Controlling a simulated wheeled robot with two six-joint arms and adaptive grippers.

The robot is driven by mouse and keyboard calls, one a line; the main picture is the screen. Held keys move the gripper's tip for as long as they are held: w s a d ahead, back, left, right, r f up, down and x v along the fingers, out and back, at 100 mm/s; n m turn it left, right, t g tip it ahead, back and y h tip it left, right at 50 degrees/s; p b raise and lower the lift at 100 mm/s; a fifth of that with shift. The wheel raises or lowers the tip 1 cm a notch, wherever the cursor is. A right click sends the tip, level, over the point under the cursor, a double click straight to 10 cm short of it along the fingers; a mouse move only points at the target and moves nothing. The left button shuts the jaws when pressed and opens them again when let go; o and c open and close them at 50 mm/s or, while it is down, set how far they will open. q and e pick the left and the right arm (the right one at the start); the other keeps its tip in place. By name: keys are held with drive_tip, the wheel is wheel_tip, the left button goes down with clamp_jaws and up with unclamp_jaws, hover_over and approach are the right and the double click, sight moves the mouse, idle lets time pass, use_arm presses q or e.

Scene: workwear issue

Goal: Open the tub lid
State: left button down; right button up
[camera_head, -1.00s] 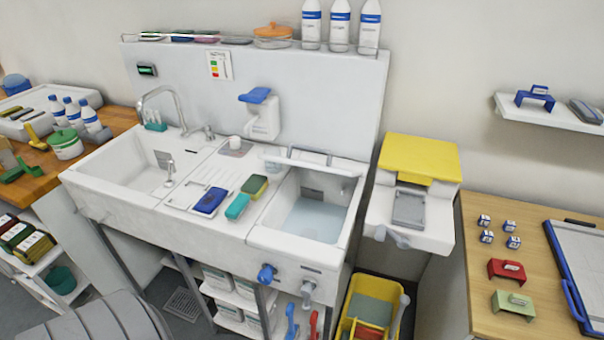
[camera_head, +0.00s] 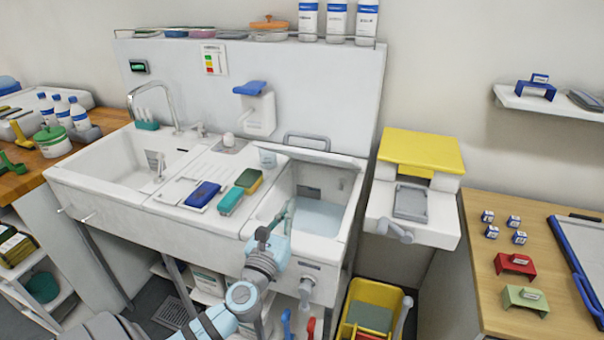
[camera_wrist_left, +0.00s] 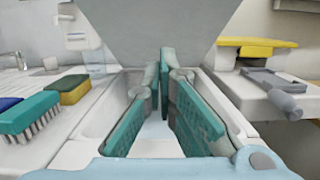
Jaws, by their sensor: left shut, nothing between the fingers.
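The tub (camera_head: 347,212) is the white basin at the right of the sink unit, with pale blue water (camera_head: 320,217) showing inside. Its pale lid (camera_head: 338,160) stands raised along the tub's back side, with a grey bar handle (camera_head: 306,137) at its top edge. In the left wrist view the lid (camera_wrist_left: 150,32) is a broad grey panel ahead of the fingers. My left gripper (camera_head: 291,204), with teal finger pads, is over the tub's front left part. It is shut and empty, apart from the handle. My right gripper is not in view.
A blue brush (camera_head: 203,194), a teal brush (camera_head: 231,201) and a yellow-green sponge (camera_head: 249,181) lie left of the tub. A white unit with a yellow top (camera_head: 421,150) stands at the right. A yellow bin (camera_head: 372,304) is below.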

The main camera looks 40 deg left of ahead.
use_arm(q)
drive_tip(key=r+p+x, duration=0.2)
drive_tip(key=x, duration=0.9)
drive_tip(key=shift+s+r, duration=0.25)
drive_tip(key=shift+r, duration=0.05)
